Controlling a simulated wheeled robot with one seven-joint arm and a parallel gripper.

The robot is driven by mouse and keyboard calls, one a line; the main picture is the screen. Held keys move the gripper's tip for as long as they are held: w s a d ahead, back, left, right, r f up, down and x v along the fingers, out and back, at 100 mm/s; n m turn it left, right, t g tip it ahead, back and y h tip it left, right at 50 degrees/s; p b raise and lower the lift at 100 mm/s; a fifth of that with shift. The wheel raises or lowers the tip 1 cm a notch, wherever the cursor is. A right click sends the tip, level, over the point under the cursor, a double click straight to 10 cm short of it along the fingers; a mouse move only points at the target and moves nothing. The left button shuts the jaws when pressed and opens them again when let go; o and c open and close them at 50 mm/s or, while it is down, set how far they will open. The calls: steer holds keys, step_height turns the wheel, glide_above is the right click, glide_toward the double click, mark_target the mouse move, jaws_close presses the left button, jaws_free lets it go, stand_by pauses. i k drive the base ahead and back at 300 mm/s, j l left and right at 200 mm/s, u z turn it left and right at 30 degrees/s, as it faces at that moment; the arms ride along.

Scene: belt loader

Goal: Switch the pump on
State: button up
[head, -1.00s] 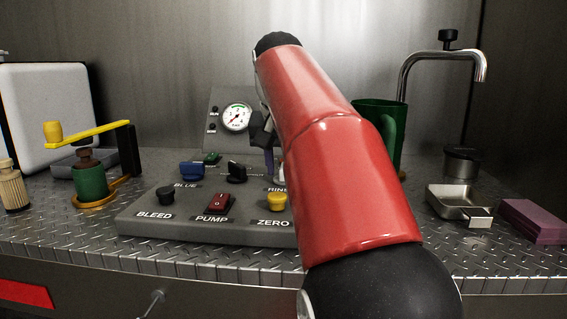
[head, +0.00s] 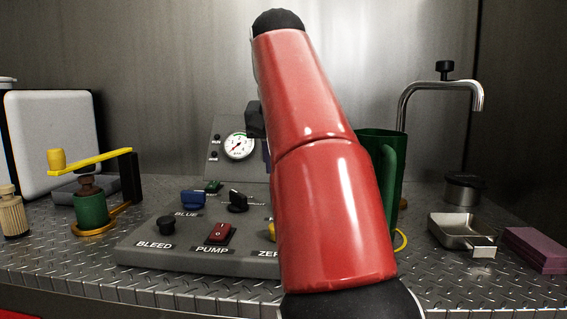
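The pump switch (head: 220,233) is a red rocker in a dark frame, just above the PUMP label on the grey control panel (head: 150,251). I cannot tell from this view which way the rocker is tipped. My gripper (head: 266,150) is mostly hidden behind my red arm; only a dark part of it shows at the arm's left edge, in front of the gauge board. It appears above and to the right of the pump switch, apart from it. Its fingertips and anything between them are hidden.
The panel also carries a black BLEED knob (head: 166,225), a blue control (head: 193,199), a black rotary knob (head: 238,201) and a gauge (head: 239,146). A yellow-handled crank (head: 92,162) stands left. A green mug (head: 390,165), tap (head: 405,100) and metal tray (head: 455,235) are right.

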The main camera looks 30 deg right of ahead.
mark_target(220, 233)
steer(key=k, duration=1)
